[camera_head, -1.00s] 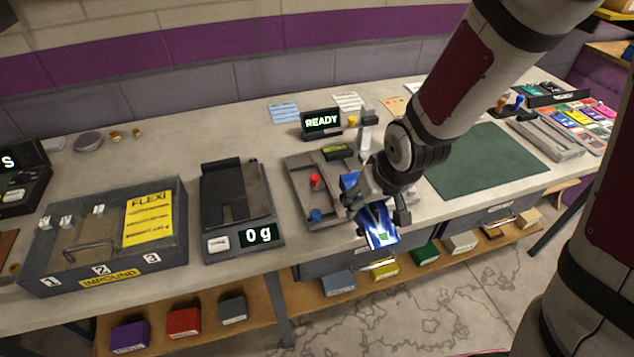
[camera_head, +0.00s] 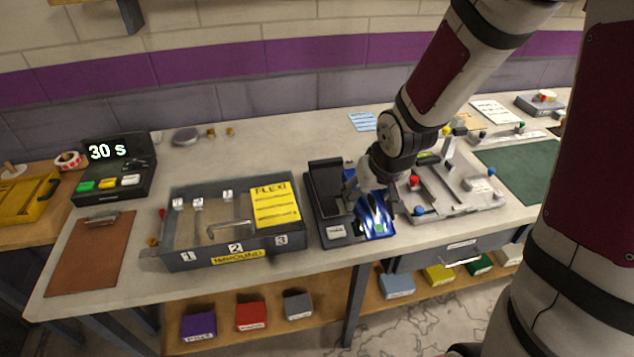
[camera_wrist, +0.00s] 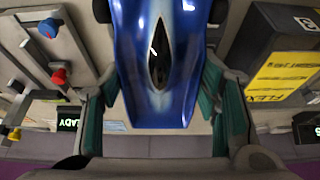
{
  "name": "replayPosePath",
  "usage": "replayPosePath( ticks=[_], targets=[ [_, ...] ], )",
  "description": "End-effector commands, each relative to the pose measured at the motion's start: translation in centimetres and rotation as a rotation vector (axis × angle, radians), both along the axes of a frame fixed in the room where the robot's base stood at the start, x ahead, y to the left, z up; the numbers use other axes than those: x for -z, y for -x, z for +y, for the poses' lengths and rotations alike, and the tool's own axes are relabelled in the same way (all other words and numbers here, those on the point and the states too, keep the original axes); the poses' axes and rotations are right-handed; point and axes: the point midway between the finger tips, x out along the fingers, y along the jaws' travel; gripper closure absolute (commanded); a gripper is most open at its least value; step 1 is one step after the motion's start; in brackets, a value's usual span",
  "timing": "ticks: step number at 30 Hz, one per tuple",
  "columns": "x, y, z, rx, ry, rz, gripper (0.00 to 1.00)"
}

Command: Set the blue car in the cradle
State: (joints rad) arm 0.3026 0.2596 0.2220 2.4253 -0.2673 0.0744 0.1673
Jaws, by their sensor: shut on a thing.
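The blue car (camera_head: 376,217) has white markings and a dark canopy. My gripper (camera_head: 377,197) is shut on it, and the car's nose points toward the bench front. In the wrist view the blue car (camera_wrist: 165,75) sits between the green-padded fingers of my gripper (camera_wrist: 158,108). In the head view the car covers the front right part of the dark scale (camera_head: 325,190) and hides its display. I cannot tell whether it touches the scale. To the right is a grey fixture (camera_head: 460,200) with red and blue knobs. I cannot tell which part is the cradle.
The impound box (camera_head: 180,258) with a yellow FLEXI sheet stands left of the scale. Further left are a clipboard (camera_head: 92,252) and a 30 s timer (camera_head: 113,165). A green mat (camera_head: 525,170) lies at the right. The bench behind the box is mostly clear.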

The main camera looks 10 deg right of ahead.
Motion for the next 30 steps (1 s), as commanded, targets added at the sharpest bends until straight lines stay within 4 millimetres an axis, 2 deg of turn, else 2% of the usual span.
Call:
replayPosePath(
  ticks=[3,15,18,23,30],
  targets=[
    [0.5,-3.1,0.8,-0.006,0.000,-0.002,0.75],
    [1.2,-11.8,2.9,-0.004,-0.001,-0.001,0.75],
    [1.3,-13.0,3.2,-0.003,0.000,-0.001,0.75],
    [1.6,-13.6,3.3,-0.003,0.000,0.000,0.75],
    [4.5,-13.5,3.4,-0.004,0.001,0.003,0.75]
  ],
)
